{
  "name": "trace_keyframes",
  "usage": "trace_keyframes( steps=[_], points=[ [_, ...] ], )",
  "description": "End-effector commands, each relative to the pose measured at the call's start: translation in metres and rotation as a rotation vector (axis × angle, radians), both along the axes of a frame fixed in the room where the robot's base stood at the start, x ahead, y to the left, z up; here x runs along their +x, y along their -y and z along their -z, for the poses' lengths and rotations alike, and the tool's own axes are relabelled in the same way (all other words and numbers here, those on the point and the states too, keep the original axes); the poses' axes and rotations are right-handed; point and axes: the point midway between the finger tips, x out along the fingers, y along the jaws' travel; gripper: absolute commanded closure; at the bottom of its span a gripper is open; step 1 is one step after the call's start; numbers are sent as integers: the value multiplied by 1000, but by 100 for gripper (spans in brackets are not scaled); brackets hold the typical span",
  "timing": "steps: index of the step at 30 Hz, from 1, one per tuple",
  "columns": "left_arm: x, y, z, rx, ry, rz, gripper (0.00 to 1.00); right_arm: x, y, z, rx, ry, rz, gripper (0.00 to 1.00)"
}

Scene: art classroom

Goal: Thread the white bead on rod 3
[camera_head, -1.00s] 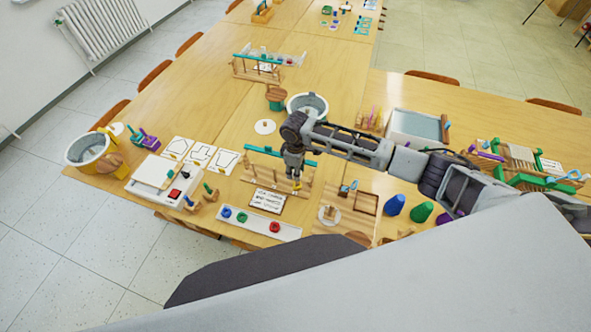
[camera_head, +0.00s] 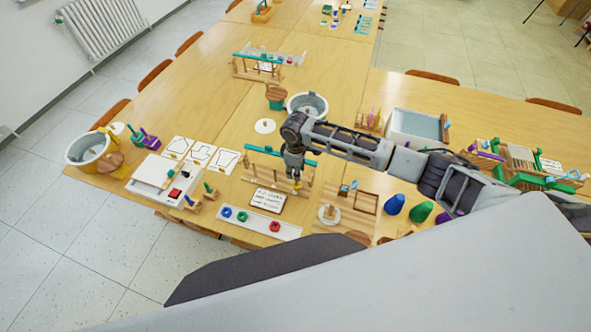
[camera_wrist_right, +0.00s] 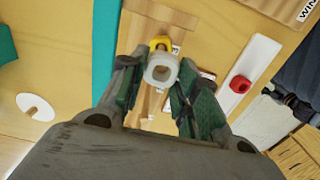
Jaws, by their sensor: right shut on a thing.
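My right gripper (camera_head: 296,178) is over the front side of the wooden rod rack with the teal bar (camera_head: 263,151). In the right wrist view, its fingers (camera_wrist_right: 157,82) are shut on the white bead (camera_wrist_right: 152,64), a thick ring with its hole facing the camera. A yellow bead (camera_wrist_right: 160,42) shows just beyond the white one, by the rack's wooden base (camera_wrist_right: 152,18). The rod under the white bead is hidden, so I cannot tell whether the bead is around it. My left gripper is not in view.
A white tray (camera_head: 252,225) with blue, green and red beads lies in front of the rack, by a printed card (camera_head: 267,201). A wooden tray (camera_head: 358,204) is to the right.

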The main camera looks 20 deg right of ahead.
Motion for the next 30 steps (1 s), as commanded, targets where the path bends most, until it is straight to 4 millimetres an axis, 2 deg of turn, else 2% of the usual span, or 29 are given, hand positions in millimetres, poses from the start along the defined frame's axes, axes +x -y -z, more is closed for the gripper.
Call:
trace_keyframes(
  steps=[30],
  points=[
    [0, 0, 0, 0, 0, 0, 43, 0, 0, 8, 0, 0, 0, 79]
  ],
)
